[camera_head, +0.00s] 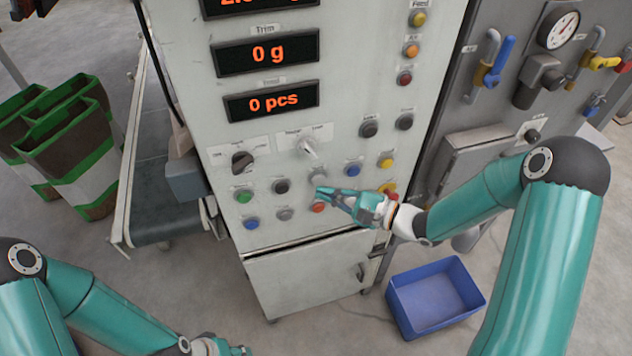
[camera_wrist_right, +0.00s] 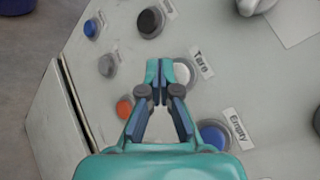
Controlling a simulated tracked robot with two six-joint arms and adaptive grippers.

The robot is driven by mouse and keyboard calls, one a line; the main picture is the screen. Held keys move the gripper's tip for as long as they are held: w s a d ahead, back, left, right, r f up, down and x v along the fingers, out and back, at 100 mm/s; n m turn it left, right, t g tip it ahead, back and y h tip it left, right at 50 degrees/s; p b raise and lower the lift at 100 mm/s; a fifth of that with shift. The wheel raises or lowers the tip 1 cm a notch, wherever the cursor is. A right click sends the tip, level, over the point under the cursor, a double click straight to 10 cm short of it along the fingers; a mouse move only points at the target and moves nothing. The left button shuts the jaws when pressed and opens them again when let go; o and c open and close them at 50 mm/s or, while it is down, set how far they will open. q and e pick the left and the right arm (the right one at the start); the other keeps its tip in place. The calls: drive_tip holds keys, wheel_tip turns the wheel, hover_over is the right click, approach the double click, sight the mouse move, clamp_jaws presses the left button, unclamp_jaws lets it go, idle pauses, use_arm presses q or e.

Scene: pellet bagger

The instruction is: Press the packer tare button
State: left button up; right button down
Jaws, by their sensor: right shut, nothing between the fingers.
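The tare button is a pale round button in a grey ring, beside its "Tare" label, in the right wrist view (camera_wrist_right: 182,74). In the head view it shows as a grey button (camera_head: 317,174) just above my fingertips. My right gripper (camera_head: 321,190) is shut and empty in front of the packer panel (camera_head: 225,80). In the right wrist view its closed fingertips (camera_wrist_right: 159,70) overlap the left edge of the tare button; contact cannot be told. My left gripper (camera_head: 238,349) is partly cut off at the bottom edge, and its jaws are unclear.
Neighbouring buttons are close: a blue one (camera_wrist_right: 213,134) labelled "Empty", an orange-red one (camera_wrist_right: 124,107), a black one (camera_wrist_right: 151,22) and a grey one (camera_wrist_right: 107,65). A selector knob (camera_head: 309,148) sticks out above. A blue bin (camera_head: 400,318) stands on the floor below.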

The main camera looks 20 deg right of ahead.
drive_tip(key=shift+w, duration=0.1)
idle(0.5)
drive_tip(key=shift+w+p, duration=0.3)
drive_tip(key=shift+w, duration=0.05)
drive_tip(key=shift+w, duration=0.3)
idle(0.5)
drive_tip(key=shift+s, duration=0.15)
drive_tip(key=shift+s+p, duration=0.3)
drive_tip(key=shift+s, duration=0.35)
